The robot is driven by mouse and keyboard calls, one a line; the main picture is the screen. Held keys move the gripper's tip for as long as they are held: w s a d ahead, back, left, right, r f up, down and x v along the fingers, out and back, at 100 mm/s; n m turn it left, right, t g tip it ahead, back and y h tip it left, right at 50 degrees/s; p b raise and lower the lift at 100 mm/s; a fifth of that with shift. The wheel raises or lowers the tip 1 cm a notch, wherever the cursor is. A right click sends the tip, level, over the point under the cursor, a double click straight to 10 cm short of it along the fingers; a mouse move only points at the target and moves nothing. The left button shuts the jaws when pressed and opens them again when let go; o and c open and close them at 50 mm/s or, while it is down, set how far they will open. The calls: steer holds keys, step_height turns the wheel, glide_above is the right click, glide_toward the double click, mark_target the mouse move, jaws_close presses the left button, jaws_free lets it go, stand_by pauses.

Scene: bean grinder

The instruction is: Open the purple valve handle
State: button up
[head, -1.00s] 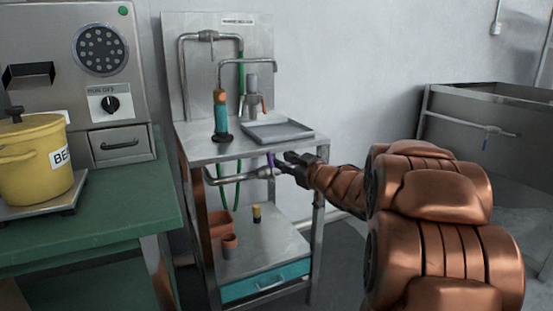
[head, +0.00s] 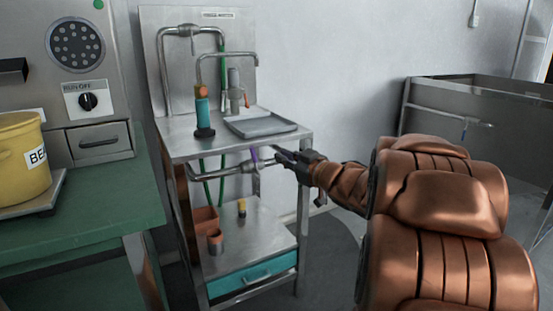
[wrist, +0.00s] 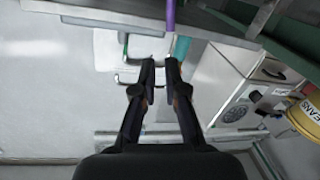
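The purple valve handle (head: 254,155) is a thin upright piece on the metal pipe (head: 230,170) below the front of the steel table's top. In the wrist view the purple handle (wrist: 170,14) shows at the top edge, beyond the fingertips. My gripper (head: 280,158) is just right of the handle in the head view, at about its height. In the wrist view my gripper (wrist: 160,64) has a narrow gap between its two dark fingers, with nothing between them. I cannot tell exactly how far the fingertips are from the handle.
The steel table (head: 190,147) holds a grey tray (head: 261,125) and a teal cylinder (head: 202,112). Its lower shelf has an orange bin (head: 204,218). A green bench (head: 85,210) with a yellow pot (head: 20,160) stands left. A metal basin (head: 480,105) stands right. Floor shows between.

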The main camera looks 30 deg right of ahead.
steer(key=d+r+m+h, duration=0.1)
steer(key=d, duration=0.1)
steer(key=d+r+h, duration=0.1)
steer(key=d+r, duration=0.1)
steer(key=w+d+r+m+h, duration=0.1)
steer(key=d, duration=0.1)
steer(key=shift+w+d+r+m+h+p, duration=0.1)
steer(key=shift+d+r+m+h+p, duration=0.05)
steer(key=shift+d+m+h+p, duration=0.2)
jaws_close()
steer(key=s+d+m+g+h+p, duration=0.25)
steer(key=d+m+h, duration=0.45)
steer(key=d, duration=0.7)
steer(key=m+y+p, duration=0.2)
steer(key=m+y, duration=0.2)
steer(key=y, duration=1.3)
glide_toward(253, 154)
steer(key=w+d, duration=0.3)
steer(key=w, duration=0.3)
steer(key=shift+g, duration=0.35)
steer(key=shift+w+a+f+b, duration=0.1)
steer(key=shift+w+a+b, duration=0.15)
steer(key=shift+a, duration=0.45)
steer(key=shift+w+a+f+b, duration=0.1)
steer(key=shift+a+f+b, duration=0.1)
steer(key=shift+a, duration=0.5)
steer(key=shift+w+a+f+b, duration=0.1)
steer(key=shift+w+a+b, duration=0.15)
steer(key=shift+a, duration=0.4)
